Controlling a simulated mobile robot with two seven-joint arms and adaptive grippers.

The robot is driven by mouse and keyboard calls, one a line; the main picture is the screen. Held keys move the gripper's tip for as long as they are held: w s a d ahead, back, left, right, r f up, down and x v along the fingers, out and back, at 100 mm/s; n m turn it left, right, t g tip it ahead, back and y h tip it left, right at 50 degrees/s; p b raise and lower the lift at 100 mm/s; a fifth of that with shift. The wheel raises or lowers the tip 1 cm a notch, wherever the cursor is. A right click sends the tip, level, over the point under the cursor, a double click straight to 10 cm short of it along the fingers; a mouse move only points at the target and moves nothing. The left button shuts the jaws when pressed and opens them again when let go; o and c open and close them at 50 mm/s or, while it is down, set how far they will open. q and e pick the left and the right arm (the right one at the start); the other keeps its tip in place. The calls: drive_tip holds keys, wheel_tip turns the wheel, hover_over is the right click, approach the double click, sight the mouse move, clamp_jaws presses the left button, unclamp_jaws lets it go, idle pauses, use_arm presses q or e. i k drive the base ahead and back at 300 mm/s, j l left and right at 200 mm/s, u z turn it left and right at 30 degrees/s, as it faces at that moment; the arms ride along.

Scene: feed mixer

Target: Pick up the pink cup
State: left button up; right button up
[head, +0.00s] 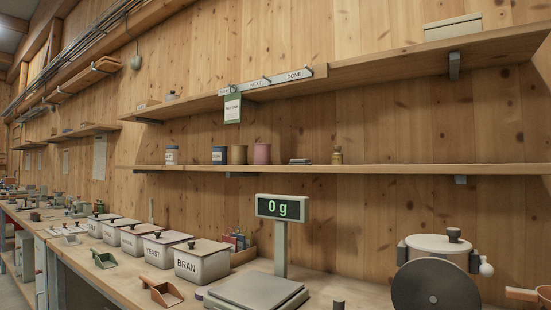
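The pink cup (262,154) stands upright on the lower wall shelf (340,169), near the middle of the head view. A tan cup (239,155) stands just to its left, with a small gap between them. To the right of the pink cup lies a small flat grey stack (299,161). Neither of my grippers shows in the head view.
Below stand a scale (257,291) with a post display (281,207) reading 0 g, lidded bins including BRAN (202,262), and scoops (162,292). A lidded pot (438,246) with a dark disc is at right. An upper shelf (400,62) runs above the cup's shelf.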

sight(262, 150)
drive_tip(key=i+j+z, duration=0.25)
drive_tip(key=j, duration=0.2)
drive_tip(key=j+z, duration=0.25)
drive_tip(key=j, duration=0.2)
drive_tip(key=i+j+z, duration=0.1)
drive_tip(key=j+z, duration=0.15)
drive_tip(key=j, duration=0.25)
